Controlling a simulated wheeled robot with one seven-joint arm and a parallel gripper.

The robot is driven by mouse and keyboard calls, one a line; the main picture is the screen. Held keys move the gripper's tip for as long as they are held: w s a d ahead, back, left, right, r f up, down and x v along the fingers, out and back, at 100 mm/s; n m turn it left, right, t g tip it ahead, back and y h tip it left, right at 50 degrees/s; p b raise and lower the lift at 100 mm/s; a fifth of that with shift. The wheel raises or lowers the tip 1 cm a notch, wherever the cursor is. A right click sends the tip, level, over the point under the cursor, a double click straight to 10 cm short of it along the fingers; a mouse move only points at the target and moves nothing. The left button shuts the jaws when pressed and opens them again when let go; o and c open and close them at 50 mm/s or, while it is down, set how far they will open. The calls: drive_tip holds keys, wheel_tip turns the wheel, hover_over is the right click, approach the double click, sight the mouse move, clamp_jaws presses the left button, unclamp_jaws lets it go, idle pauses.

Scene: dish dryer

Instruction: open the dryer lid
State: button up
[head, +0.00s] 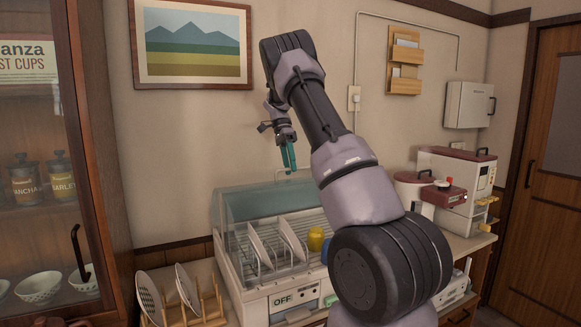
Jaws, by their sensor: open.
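The dish dryer (255,300) stands on the counter at the middle, with an "OFF" label on its front. Its clear teal-tinted lid (262,200) shows as a band along the top and back, with a see-through curved side at the left. The rack front looks uncovered, but I cannot tell exactly how far the lid is raised. My gripper (289,167) points down just above the lid's upper edge, with teal fingers. It is open and holds nothing. I cannot tell whether the fingertips touch the lid. My arm hides the dryer's right part.
Plates (262,250) and a yellow cup (316,239) stand in the dryer. A wooden rack (208,309) with plates is at front left. A glass-door cabinet (98,150) stands at the left. A white and red machine (458,187) is at the right. The wall is close behind.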

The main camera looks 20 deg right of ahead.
drive_tip(key=shift+s+d, duration=0.1)
idle(0.3)
drive_tip(key=v, duration=1)
drive_tip(key=shift+w+r, duration=0.25)
drive_tip(key=shift+r, duration=0.05)
drive_tip(key=s+a+r+n+t, duration=0.1)
drive_tip(key=s+r+n+t, duration=0.1)
drive_tip(key=s+r+n, duration=0.45)
drive_tip(key=s+a+r+n+t, duration=0.15)
drive_tip(key=s+r, duration=0.25)
drive_tip(key=s, duration=0.6)
drive_tip(key=s+a+f+n+t+y, duration=0.1)
drive_tip(key=s+a+f+n+t, duration=0.1)
drive_tip(key=s, duration=0.8)
drive_tip(key=s+a+f+n+t+y, duration=0.1)
drive_tip(key=s+a+f+n+t, duration=0.2)
drive_tip(key=s+a+f+t, duration=0.2)
drive_tip(key=s+a+t, duration=0.2)
drive_tip(key=s+a, duration=0.2)
drive_tip(key=s, duration=0.1)
drive_tip(key=shift+s+a, duration=0.25)
drive_tip(key=shift+s, duration=0.05)
